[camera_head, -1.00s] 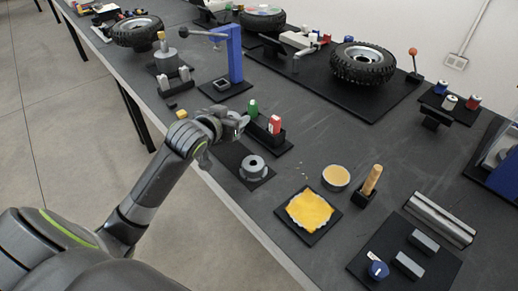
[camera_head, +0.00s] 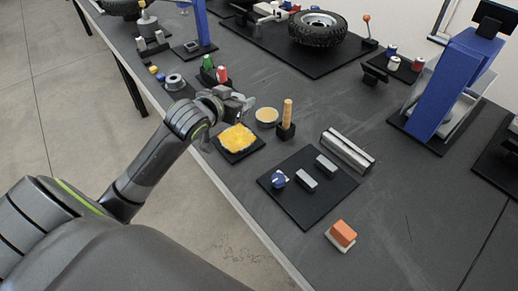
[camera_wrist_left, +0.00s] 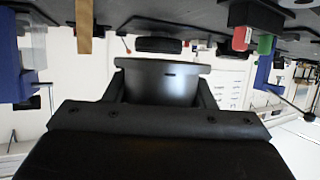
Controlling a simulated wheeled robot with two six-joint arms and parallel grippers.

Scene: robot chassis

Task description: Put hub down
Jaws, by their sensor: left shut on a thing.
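My left gripper (camera_head: 238,104) is shut on a dark grey, flanged, round hub (camera_wrist_left: 162,82), which shows between the fingers in the left wrist view. In the head view the gripper hangs above the bench beside the yellow cloth, and the held hub is hard to tell apart from the gripper there. Another grey ring-shaped part (camera_head: 174,82) with a centre hole lies on a small black mat to the far left of the gripper. My right gripper is not in view.
A yellow cloth (camera_head: 237,138), a round dish (camera_head: 266,115) and an upright wooden handle (camera_head: 287,114) are close to the gripper. A black mat (camera_head: 299,210) holds a blue knob and metal blocks. A blue stand (camera_head: 437,82) is at right. The bench's front right (camera_head: 400,235) is clear.

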